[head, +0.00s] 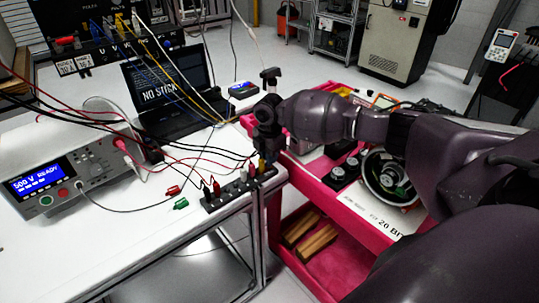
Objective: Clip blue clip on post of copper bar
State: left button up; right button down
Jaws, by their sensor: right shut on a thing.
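My right gripper (268,158) points down over the right end of a dark terminal strip at the bench edge. It is shut on a small dark bluish piece, which looks like the blue clip but is mostly hidden by the fingers. The terminal strip (228,198) carries several posts, with red and black clips at its left part. A copper-coloured piece (262,166) shows at its right end, close beside the fingertips. I cannot tell whether the held piece touches a post. My left gripper is not in view.
A loose red clip (174,190) and green clip (181,204) lie left of the strip. A meter (42,183) reading "500 V READY", a laptop (168,88) and many cables occupy the white bench (130,245). A pink cart (330,200) stands at right under my arm.

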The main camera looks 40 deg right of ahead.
dwell(0.4)
dwell(0.3)
dwell(0.5)
jog(key=shift+f, duration=0.2)
jog(key=c, duration=1)
grip_release()
jog(key=shift+r, duration=0.15)
